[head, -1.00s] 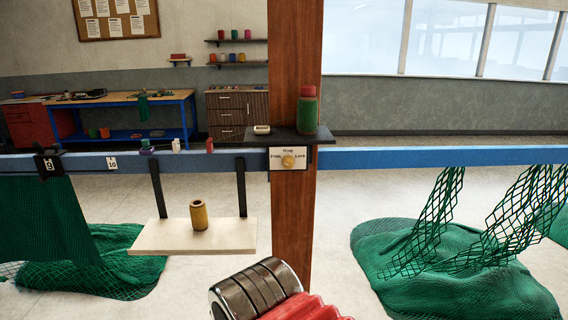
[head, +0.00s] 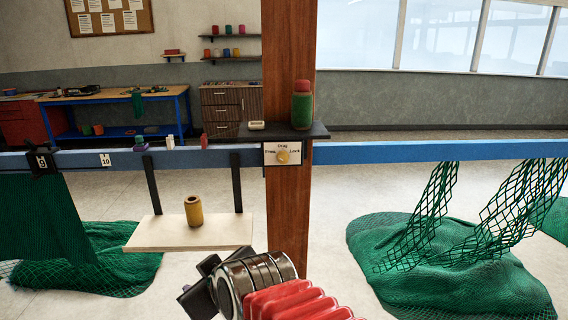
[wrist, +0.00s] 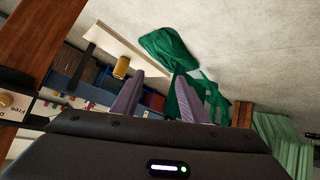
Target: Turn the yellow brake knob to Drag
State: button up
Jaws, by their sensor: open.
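The yellow brake knob (head: 283,156) sits on a white plate (head: 270,160) marked Free, Drag and Lock, fixed to the wooden post at rail height. Drag is at the top, Free left, Lock right. I cannot tell for sure which mark the knob points at. My gripper (head: 199,287) is low in the head view, left of the post and well below the knob. In the wrist view its two fingers (wrist: 158,90) stand apart with nothing between them. The knob also shows at that view's left edge (wrist: 5,100), away from the fingers.
A dark shelf (head: 320,131) with a green bottle (head: 302,108) and a small pale object (head: 256,125) juts out just above the plate. The blue rail (head: 430,150) runs across. A hanging wooden board (head: 150,236) bears a yellow cylinder (head: 193,211). Green nets (head: 450,260) lie right.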

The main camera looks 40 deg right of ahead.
jog(key=d+r+t+h, duration=0.1)
jog(key=d+r+h, duration=0.2)
jog(key=d, duration=0.4)
jog(key=w+d+r+t+h, duration=0.1)
jog(key=d+r+h, duration=0.3)
jog(key=d, duration=0.3)
jog(key=d+r+t+h, duration=0.1)
jog(key=d+r+h, duration=0.2)
jog(key=d, duration=0.4)
jog(key=shift+w+r+t+h, duration=0.15)
jog(key=shift+r+t+h, duration=0.25)
jog(key=shift+r, duration=0.35)
jog(key=shift+w+d, duration=0.1)
